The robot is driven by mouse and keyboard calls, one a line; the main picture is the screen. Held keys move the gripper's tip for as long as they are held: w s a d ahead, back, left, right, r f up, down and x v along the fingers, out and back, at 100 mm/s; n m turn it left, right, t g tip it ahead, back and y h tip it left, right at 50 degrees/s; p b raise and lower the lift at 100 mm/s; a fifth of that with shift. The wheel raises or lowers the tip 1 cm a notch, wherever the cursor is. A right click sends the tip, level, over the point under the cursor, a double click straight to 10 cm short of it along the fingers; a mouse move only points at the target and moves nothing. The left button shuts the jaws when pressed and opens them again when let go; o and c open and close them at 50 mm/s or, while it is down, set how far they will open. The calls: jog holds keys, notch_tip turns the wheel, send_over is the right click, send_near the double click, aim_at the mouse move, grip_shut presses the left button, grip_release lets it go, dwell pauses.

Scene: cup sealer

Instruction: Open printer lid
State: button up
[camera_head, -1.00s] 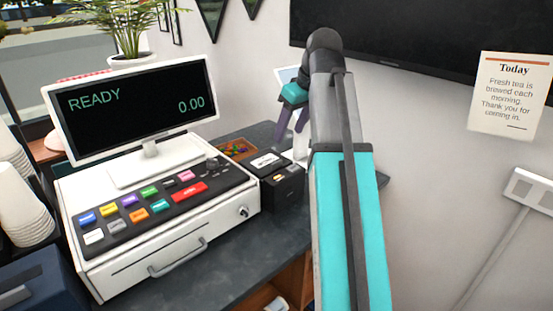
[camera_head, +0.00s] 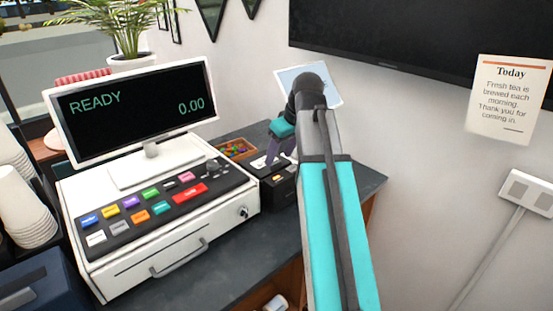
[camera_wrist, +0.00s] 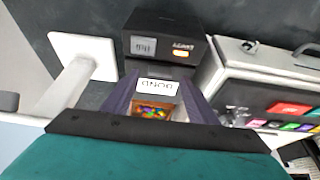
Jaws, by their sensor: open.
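The small black printer (camera_head: 281,188) stands on the dark counter just right of the cash register. In the wrist view the printer (camera_wrist: 165,42) shows its front with a lit orange button and a small grey panel. A white label sits beside it, between my fingers. I cannot make out the lid's edge; it looks closed. My gripper (camera_head: 274,158) is open and empty, its purple fingers pointing down at the printer's top. In the wrist view its fingers (camera_wrist: 157,82) spread either side of the label; I cannot tell whether they touch the printer.
The white cash register (camera_head: 170,232) with its READY screen (camera_head: 135,108) stands close on the left. A tray of colourful candies (camera_head: 236,149) lies behind the printer. A white tablet on a stand (camera_head: 318,75) is at the back right. The counter front (camera_head: 245,260) is clear.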

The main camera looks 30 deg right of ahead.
aim_at(276, 163)
jog(key=shift+x, duration=1.55)
grip_shut()
